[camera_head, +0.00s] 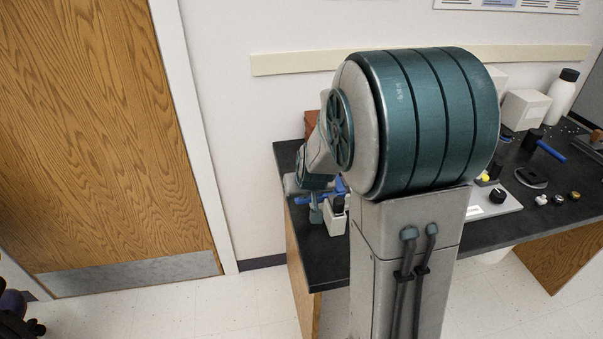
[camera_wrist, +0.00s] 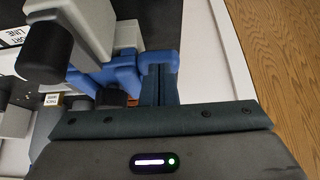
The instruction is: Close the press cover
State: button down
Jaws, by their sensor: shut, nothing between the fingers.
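A press-like device with a blue part (camera_wrist: 112,74) and a pale grey body (camera_wrist: 92,22) shows at the upper left of the wrist view. A dark rounded knob or handle end (camera_wrist: 45,52) sticks out in front of it. I cannot tell for sure which part is the press cover, or its angle. My gripper (camera_wrist: 159,62) is shut and empty, its dark fingers together and blue at the tips. The tips are just right of the blue part; whether they touch is unclear. In the head view my arm hides most of this area; a little blue shows at the bench's left end.
The black bench (camera_head: 325,252) carries a white bottle (camera_head: 562,96), pale boxes (camera_head: 524,110), a black knob on a white plate (camera_head: 497,196) and small parts at the right. A wooden door (camera_head: 110,130) stands left. Pale floor lies between door and bench.

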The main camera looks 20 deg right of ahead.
jog(key=d+p+v, duration=0.1)
jog(key=p+v, duration=0.3)
jog(key=v, duration=0.9)
jog(key=s+a+r+n+g, duration=0.1)
jog(key=s+a+g, duration=0.2)
jog(key=s, duration=1.3)
jog(key=a, duration=0.2)
jog(key=shift+a+y, duration=0.3)
jog(key=shift+a, duration=0.05)
jog(key=shift+d+r, duration=0.1)
